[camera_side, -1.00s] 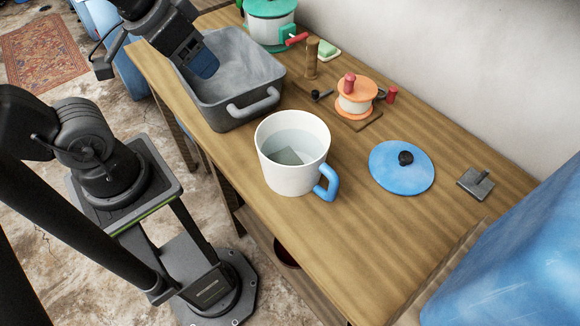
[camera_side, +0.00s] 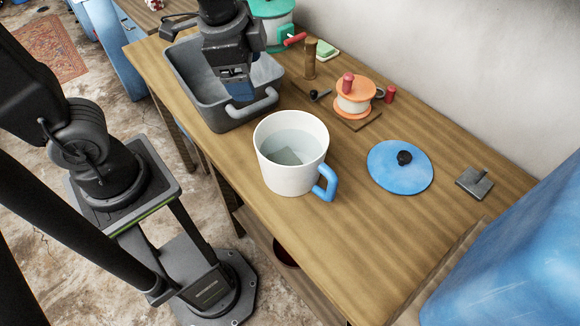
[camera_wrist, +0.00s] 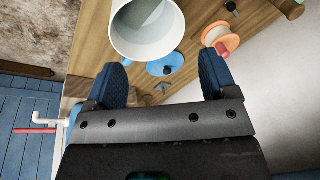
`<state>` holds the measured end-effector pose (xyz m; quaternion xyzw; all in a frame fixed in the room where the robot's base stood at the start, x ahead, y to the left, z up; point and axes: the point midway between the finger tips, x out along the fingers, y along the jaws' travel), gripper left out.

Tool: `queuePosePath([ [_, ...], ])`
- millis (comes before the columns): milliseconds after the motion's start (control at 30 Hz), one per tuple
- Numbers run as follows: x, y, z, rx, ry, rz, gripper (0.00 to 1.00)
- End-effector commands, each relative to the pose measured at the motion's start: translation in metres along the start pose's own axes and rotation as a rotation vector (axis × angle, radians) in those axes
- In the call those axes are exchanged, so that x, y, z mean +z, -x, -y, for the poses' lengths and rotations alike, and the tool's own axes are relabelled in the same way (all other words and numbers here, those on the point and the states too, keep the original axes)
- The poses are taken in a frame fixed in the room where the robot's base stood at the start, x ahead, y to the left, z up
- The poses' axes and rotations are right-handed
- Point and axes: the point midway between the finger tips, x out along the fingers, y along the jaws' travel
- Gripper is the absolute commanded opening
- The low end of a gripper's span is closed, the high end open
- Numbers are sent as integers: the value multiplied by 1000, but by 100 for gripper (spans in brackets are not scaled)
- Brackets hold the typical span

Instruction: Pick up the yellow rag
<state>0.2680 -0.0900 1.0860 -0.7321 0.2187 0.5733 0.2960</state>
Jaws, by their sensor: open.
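I see no yellow rag in either view. My gripper (camera_side: 238,90) is above the near right part of the grey basin (camera_side: 192,88), close to its handle, and hides part of the basin. In the wrist view my gripper (camera_wrist: 163,78) has its two blue fingers wide apart with nothing between them. Beyond the fingers is the white mug (camera_side: 290,180) with a blue handle, which also shows in the wrist view (camera_wrist: 120,42). The mug holds clear liquid and a grey square shape.
A blue lid (camera_side: 385,175) with a black knob and a small grey metal piece (camera_side: 474,182) lie on the wooden counter (camera_side: 350,235). An orange spool (camera_side: 354,98), a wooden post (camera_side: 311,58) and a green pot (camera_side: 271,10) stand along the back. The front right counter is clear.

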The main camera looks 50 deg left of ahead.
Motion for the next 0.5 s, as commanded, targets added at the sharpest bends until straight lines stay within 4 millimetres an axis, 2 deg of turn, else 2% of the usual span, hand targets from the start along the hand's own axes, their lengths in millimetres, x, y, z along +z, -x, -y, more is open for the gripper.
queuePosePath([
  [100,-26,-33,-9,52,-290,81,79],
  [300,-56,-84,-30,133,-701,172,79],
  [500,-67,-111,-42,176,-903,210,79],
])
